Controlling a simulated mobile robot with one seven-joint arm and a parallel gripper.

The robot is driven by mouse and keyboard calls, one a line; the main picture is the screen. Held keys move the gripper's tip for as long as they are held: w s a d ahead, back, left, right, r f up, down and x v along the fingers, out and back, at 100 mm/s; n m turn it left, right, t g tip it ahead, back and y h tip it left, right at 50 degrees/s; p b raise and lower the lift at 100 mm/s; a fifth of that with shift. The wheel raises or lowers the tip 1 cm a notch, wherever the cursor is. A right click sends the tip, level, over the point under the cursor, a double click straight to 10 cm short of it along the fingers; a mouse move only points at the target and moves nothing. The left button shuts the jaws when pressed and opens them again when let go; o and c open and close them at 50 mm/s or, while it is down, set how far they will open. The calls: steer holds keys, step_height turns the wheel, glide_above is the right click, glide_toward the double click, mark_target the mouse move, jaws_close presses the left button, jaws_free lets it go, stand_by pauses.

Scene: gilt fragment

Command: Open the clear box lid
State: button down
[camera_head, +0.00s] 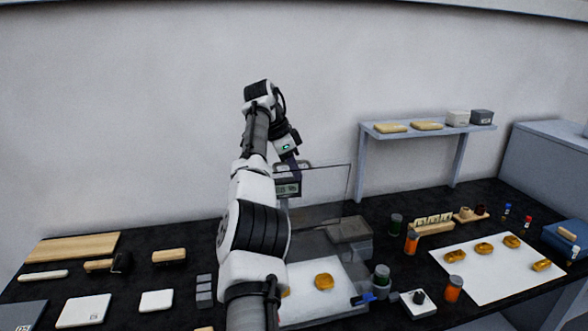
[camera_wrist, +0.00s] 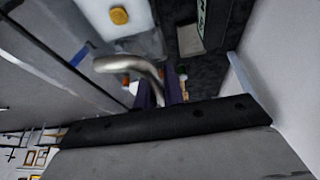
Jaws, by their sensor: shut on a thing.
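The clear box lid (camera_head: 328,187) is a transparent panel with a dark edge, standing raised behind my arm. My gripper (camera_head: 292,164) is at its upper left, by the metal handle. In the wrist view the bent metal handle (camera_wrist: 128,64) runs to my purple fingers (camera_wrist: 158,94), which are shut on it. The fingers hide part of the handle. Below the lid, a white sheet (camera_head: 345,272) carries gold pieces (camera_head: 323,282) inside the clear box. The box's left side is hidden by my arm.
A small display (camera_head: 287,188) stands behind my arm. Jars (camera_head: 411,242), a grey box (camera_head: 350,232) and a white sheet with gold pieces (camera_head: 495,268) are to the right. A shelf (camera_head: 425,130) is on the back wall. Boards and blocks (camera_head: 72,248) lie at left.

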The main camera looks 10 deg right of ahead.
steer(key=shift+a+f, duration=0.1)
stand_by(0.3)
steer(key=c, duration=1.8)
jaws_free()
